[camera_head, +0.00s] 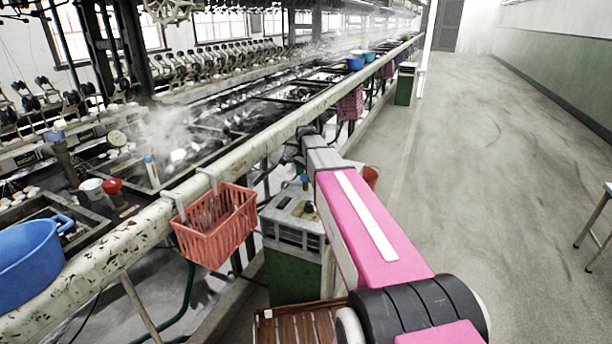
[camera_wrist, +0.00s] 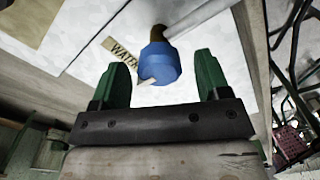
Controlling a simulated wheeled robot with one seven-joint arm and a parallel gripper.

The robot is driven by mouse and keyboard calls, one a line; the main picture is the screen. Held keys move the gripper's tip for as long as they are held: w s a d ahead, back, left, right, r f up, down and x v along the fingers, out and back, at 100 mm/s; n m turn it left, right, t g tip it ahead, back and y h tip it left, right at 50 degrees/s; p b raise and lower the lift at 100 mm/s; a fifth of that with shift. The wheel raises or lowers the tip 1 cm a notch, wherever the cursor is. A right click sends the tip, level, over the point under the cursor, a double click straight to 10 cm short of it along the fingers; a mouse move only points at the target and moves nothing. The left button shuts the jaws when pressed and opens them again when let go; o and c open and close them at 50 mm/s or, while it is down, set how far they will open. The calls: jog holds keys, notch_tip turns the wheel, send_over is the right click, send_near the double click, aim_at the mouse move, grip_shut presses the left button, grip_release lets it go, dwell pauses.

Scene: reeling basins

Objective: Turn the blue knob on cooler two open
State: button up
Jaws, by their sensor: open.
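The blue knob (camera_wrist: 160,63) shows large in the wrist view, on a grey pipe with a brass-coloured fitting. A white pointer marks its near side, and a tan label with partly hidden lettering lies beside it. My gripper (camera_wrist: 160,78) is open, its two green fingers on either side of the knob's near end, with a gap to each. In the head view a small blue knob (camera_head: 304,179) shows on top of a white and green cooler (camera_head: 293,236), left of my pink arm. No number is legible on this cooler. My gripper's fingers are hidden in this view.
A long pale rail (camera_head: 250,155) runs along the basins. A red basket (camera_head: 216,226) hangs on it left of the cooler, and a blue tub (camera_head: 31,262) sits further left. A wooden slatted stand (camera_head: 297,327) lies in front of the cooler. The floor at right is mostly clear.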

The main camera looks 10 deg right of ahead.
jog(key=c, duration=0.9)
jog(key=shift+c, duration=0.2)
jog(key=shift+n, duration=0.3)
jog(key=n, duration=0.3)
jog(key=shift+n, duration=0.3)
jog(key=n, duration=0.4)
jog(key=shift+a+n, duration=0.1)
jog(key=shift+n, duration=0.2)
jog(key=n, duration=0.4)
jog(key=shift+w, duration=0.1)
jog(key=n, duration=0.5)
jog(key=shift+a, duration=0.1)
